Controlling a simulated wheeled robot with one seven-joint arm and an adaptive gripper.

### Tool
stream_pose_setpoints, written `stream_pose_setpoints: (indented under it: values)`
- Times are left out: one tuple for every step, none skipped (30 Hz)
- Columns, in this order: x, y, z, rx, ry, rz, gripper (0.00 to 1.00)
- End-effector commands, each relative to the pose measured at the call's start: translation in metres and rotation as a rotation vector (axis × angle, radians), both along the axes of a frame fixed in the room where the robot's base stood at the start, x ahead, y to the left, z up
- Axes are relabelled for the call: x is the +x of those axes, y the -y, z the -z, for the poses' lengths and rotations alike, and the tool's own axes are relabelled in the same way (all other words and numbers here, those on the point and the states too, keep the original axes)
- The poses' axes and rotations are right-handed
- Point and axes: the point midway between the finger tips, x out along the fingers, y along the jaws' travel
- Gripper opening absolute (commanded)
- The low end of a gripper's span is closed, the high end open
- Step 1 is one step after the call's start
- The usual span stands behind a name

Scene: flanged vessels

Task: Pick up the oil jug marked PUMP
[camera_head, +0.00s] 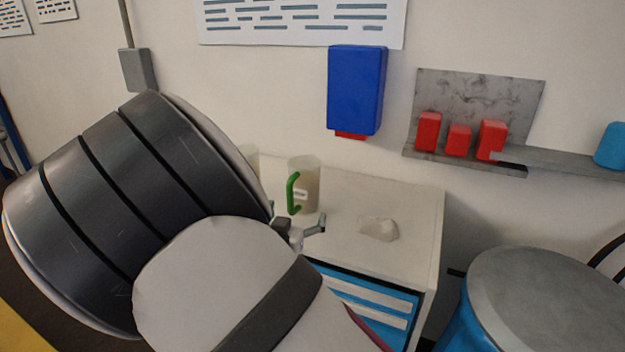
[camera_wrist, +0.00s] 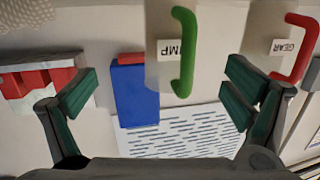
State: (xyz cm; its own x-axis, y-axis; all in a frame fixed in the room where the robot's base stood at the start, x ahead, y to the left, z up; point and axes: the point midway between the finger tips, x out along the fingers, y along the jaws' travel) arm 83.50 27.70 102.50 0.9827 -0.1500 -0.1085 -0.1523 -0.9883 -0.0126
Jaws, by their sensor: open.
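The jug with the green handle (camera_head: 309,183) stands upright on the white cabinet top. In the wrist view its pale body (camera_wrist: 215,45) and green handle (camera_wrist: 183,50) are between my open fingers. Its label (camera_wrist: 168,49) shows "MP", with the rest hidden behind the handle. My gripper (camera_wrist: 163,92) is open and empty, with one finger on each side of the handle and apart from it. In the head view my gripper (camera_head: 304,231) is in front of the jug, mostly hidden by my arm.
A second jug (camera_head: 250,157), mostly behind my arm, has a red handle (camera_wrist: 298,50) and a GEAR label. A crumpled white cloth (camera_head: 379,229) lies right of the PUMP jug. A blue wall box (camera_head: 357,90) hangs above. A grey-topped drum (camera_head: 545,295) stands right.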

Motion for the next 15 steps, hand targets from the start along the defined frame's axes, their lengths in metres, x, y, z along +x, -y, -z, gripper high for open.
stream_pose_setpoints:
  values:
    - [-0.003,-0.007,0.002,-0.023,0.033,-0.004,0.95]
    - [-0.004,-0.009,0.002,-0.032,0.052,-0.003,0.95]
    - [-0.005,-0.012,0.001,-0.041,0.071,-0.003,0.95]
    - [-0.006,-0.013,0.001,-0.047,0.083,-0.003,0.95]
    - [-0.006,-0.013,0.0,-0.05,0.091,-0.002,0.95]
    - [-0.004,-0.013,0.0,-0.054,0.099,-0.001,0.95]
    - [-0.002,-0.013,0.0,-0.055,0.103,0.0,0.95]
    - [0.001,-0.013,0.0,-0.057,0.106,0.0,0.95]
    - [0.007,-0.012,-0.001,-0.056,0.107,0.0,0.95]
    - [0.012,-0.011,-0.001,-0.056,0.107,0.0,0.95]
    - [0.017,-0.01,-0.001,-0.056,0.107,0.001,0.95]
    - [0.026,-0.008,-0.001,-0.055,0.106,0.002,0.95]
    - [0.032,-0.008,-0.001,-0.056,0.107,0.001,0.95]
    - [0.037,-0.007,-0.001,-0.056,0.106,0.0,0.95]
    - [0.045,-0.006,0.0,-0.056,0.105,0.001,0.95]
